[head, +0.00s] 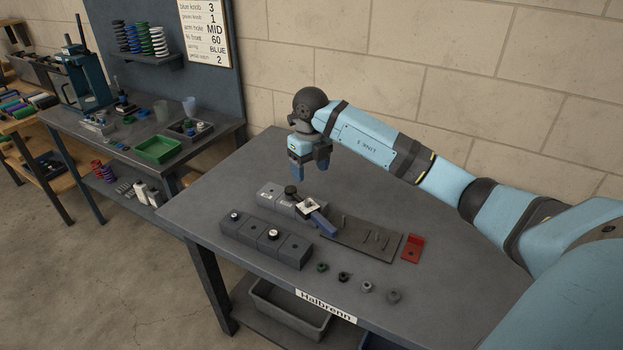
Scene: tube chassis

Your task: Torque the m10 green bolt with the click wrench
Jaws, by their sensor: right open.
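A small green bolt or nut (322,267) stands on the dark table near its front edge, at the left end of a short row of fasteners; its size cannot be read. A tool with a blue handle (325,225) lies on the table by the rear grey block; it may be the click wrench, but I cannot tell for sure. My right gripper (309,170) is open and empty, pointing down above the back of the table, behind the blocks and apart from them. My left gripper is not in view.
A front row of grey blocks (293,250) carries two white-topped knobs. Black (343,276) and grey (367,286) fasteners stand in front. The table's left and back right are clear. A brick wall stands behind.

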